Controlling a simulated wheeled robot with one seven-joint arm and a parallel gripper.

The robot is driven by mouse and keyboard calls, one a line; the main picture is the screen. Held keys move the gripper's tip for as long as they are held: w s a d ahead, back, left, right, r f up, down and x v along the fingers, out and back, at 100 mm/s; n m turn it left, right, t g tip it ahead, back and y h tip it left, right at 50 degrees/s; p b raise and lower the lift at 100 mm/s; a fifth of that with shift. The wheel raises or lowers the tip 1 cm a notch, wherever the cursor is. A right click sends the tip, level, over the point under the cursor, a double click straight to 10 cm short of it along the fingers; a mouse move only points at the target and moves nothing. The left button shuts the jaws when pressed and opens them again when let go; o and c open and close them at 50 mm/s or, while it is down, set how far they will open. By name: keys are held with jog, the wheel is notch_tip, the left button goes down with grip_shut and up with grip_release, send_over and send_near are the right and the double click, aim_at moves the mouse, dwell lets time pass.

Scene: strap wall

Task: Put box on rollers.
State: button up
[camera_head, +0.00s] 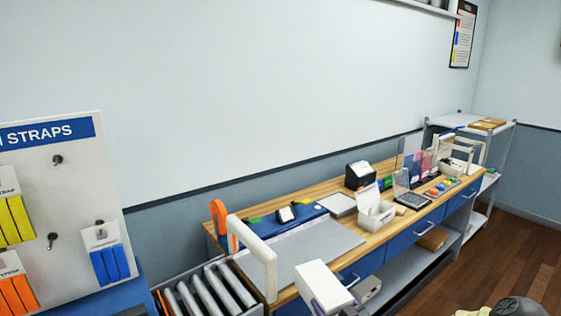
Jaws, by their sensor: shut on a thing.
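The rollers (205,292) are several grey metal cylinders in a dark frame at the bottom left, beside the left end of the workbench. No box shows on the visible part of the rollers. A flat brown box-like item (433,238) lies on the shelf under the bench.
The wooden workbench (385,232) carries a grey mat (310,250), a white bin (375,214), a dark printer (358,174) and small items. A strap display (60,180) stands at the left. A grey rack (510,150) stands at the far right. Wooden floor (520,252) is open at right.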

jog(key=s+f+m+t+h, duration=0.1)
jog(key=s+f+m+h, duration=0.3)
jog(key=s+f+h, duration=0.3)
notch_tip(320, 180, down, 4)
jog(key=shift+s+d+f+m+t, duration=0.25)
jog(key=shift+s+m+t, duration=0.05)
jog(key=shift+s+m, duration=0.1)
jog(key=shift+w, duration=0.1)
jog(key=s+f, duration=0.4)
jog(key=f, duration=0.1)
jog(key=shift+s+f, duration=0.2)
jog(key=shift+s, duration=0.05)
jog(key=shift+a, duration=0.15)
